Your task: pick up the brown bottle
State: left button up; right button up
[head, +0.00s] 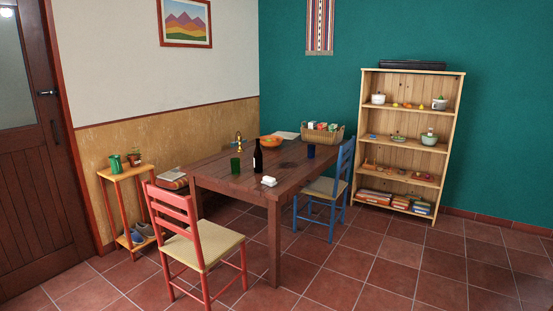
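A dark brown bottle (257,157) with a pale label stands upright on the wooden table (225,181), near its left side. A green cup (235,166) stands just left of it, and an orange bowl (271,142) is behind it. A small white item (269,181) lies in front of it near the table's front edge. Neither of my grippers shows in the head view.
A red chair (200,248) stands in front of the table and a blue chair (328,187) at its right side. A wooden shelf (409,146) stands against the green wall. A small orange stand (125,205) is by the left wall. The tiled floor is clear at the front right.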

aim_at(258, 157)
jog(key=i+l+z, duration=0.35)
jog(key=i, duration=0.7)
jog(key=i+z, duration=0.3)
jog(key=i, duration=0.7)
jog(key=i+l+u, duration=0.1)
jog(key=i, duration=0.75)
jog(key=i+l+u, duration=0.1)
jog(key=i, duration=0.8)
